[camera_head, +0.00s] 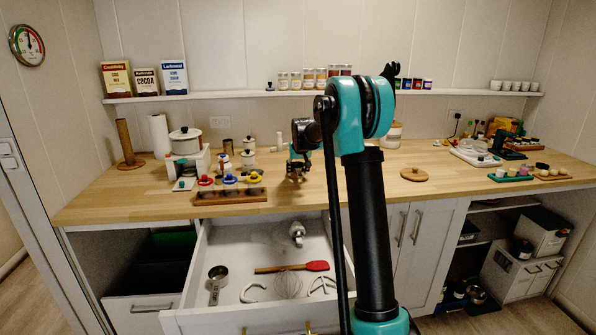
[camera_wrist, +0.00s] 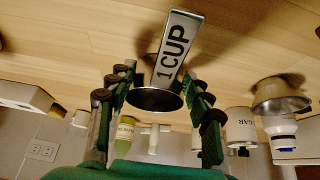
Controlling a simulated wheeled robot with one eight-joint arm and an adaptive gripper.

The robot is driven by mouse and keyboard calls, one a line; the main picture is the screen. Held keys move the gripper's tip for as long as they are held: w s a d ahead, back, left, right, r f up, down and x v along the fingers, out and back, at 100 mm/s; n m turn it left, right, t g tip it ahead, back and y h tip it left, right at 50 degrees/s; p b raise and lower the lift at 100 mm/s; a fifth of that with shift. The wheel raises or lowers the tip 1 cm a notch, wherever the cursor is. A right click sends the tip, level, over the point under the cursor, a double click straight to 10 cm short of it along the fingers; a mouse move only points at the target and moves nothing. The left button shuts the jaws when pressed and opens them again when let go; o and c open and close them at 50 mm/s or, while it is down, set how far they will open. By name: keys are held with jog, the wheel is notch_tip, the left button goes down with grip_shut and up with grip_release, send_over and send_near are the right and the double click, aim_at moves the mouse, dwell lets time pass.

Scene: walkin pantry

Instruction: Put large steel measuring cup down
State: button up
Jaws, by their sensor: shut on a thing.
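The large steel measuring cup (camera_wrist: 157,99) is between the fingers of my gripper (camera_wrist: 160,80) in the wrist view. Its handle, marked "1 CUP" (camera_wrist: 175,48), sticks out beyond the fingertips against the wooden counter (camera_wrist: 85,45). The fingers are shut on the cup. In the head view my gripper (camera_head: 298,166) is over the counter (camera_head: 330,175), near its front edge above the open drawer. The cup is too small to make out clearly there. I cannot tell whether it touches the counter.
The open drawer (camera_head: 250,245) holds another measuring cup (camera_head: 216,281), a red spatula (camera_head: 316,266) and a whisk (camera_head: 287,284). Canisters (camera_head: 248,160) and a dark wooden rack (camera_head: 229,195) stand left of my gripper. A round wooden lid (camera_head: 415,174) lies to the right, with bare counter around it.

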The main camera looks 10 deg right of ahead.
jog(key=shift+f, duration=0.1)
jog(key=o, duration=1.2)
jog(key=v, duration=1.2)
